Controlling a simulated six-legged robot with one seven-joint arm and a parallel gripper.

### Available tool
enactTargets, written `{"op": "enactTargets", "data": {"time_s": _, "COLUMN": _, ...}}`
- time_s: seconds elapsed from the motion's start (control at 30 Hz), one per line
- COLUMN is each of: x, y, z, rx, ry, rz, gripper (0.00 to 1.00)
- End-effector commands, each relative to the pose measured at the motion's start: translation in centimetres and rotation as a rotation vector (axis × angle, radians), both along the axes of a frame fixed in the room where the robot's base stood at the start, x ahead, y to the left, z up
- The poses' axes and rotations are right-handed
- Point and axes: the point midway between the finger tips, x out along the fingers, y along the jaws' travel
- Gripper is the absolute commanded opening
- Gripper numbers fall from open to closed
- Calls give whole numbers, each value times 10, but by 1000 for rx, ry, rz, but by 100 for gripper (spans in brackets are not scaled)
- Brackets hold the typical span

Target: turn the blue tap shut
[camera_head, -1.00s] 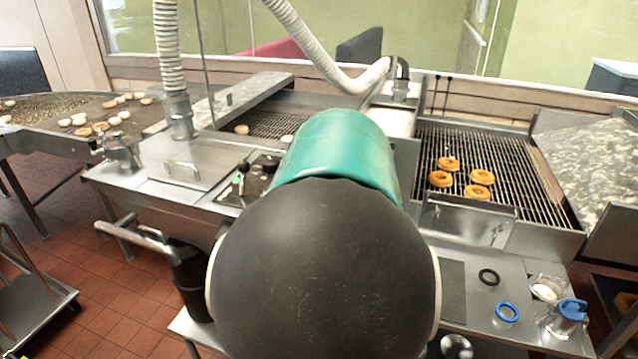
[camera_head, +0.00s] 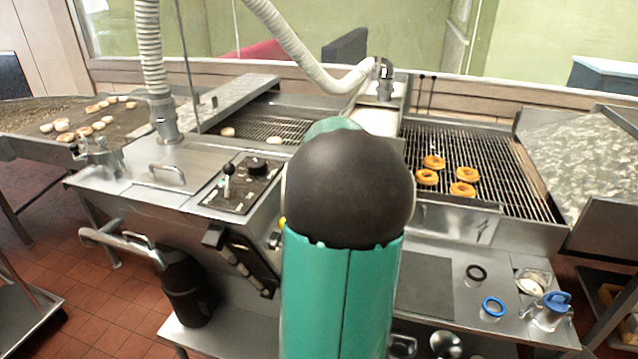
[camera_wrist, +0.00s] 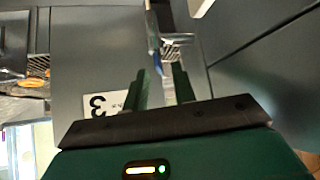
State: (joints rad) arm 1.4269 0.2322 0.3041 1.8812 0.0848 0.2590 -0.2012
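In the wrist view a narrow blue piece (camera_wrist: 154,58), which looks like the tap's handle, stands beside a shiny metal fitting (camera_wrist: 176,40). It lies just beyond my gripper (camera_wrist: 162,82), roughly in line with the gap between the fingers. The two green fingers are apart, and I see nothing clamped between them. I cannot tell whether a finger touches the blue piece. In the head view my arm covers the middle of the scene, and I cannot make out the blue tap there.
A metal pipe (camera_head: 125,242) sticks out at left above a black container (camera_head: 187,292). A control panel (camera_head: 240,185) with a lever lies left of my arm. At right are a grill (camera_head: 480,150) with ring-shaped doughnuts, a blue ring (camera_head: 493,306) and a blue-lidded jug (camera_head: 548,312).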

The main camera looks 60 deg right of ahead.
Motion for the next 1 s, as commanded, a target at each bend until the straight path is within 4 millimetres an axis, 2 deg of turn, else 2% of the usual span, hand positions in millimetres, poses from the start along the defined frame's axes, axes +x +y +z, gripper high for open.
{"op": "enactTargets", "data": {"time_s": 0.1, "x": 3, "y": -6, "z": -7, "rx": 0, "ry": -1, "rz": -1, "gripper": 26}}
{"op": "enactTargets", "data": {"time_s": 0.4, "x": 4, "y": -7, "z": -8, "rx": -1, "ry": -1, "rz": -1, "gripper": 26}}
{"op": "enactTargets", "data": {"time_s": 0.53, "x": 4, "y": -7, "z": -8, "rx": -1, "ry": -1, "rz": -1, "gripper": 1}}
{"op": "enactTargets", "data": {"time_s": 1.0, "x": 7, "y": -5, "z": -11, "rx": 4, "ry": 5, "rz": -32, "gripper": 0}}
